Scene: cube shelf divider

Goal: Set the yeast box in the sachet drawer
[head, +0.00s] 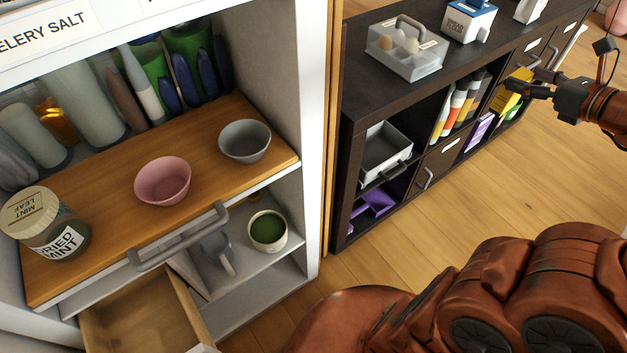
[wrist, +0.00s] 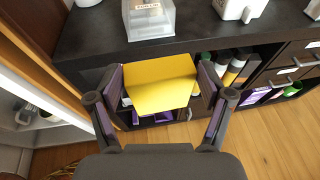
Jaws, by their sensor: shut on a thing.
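My gripper (head: 535,86) is shut on a yellow box (head: 507,97), likely the yeast box, in front of the dark shelf. In the wrist view the yellow box (wrist: 160,86) sits between my two fingers (wrist: 163,88), clear of the floor; no writing on it is readable. I cannot tell which drawer is the sachet drawer. A light wooden drawer (head: 140,312) stands open and looks empty at the bottom left, under the white cabinet's wooden shelf. The dark shelf has a shut drawer (head: 441,163) with an unreadable label and a grey open-topped bin with a handle (head: 385,158).
The dark cube shelf (head: 345,75) carries a clear egg box (head: 405,50) and a bread box (head: 468,20) on top. The wooden shelf holds a pink bowl (head: 163,182), a grey bowl (head: 245,141) and a dried mint jar (head: 45,222). The wooden floor (head: 480,200) is clear.

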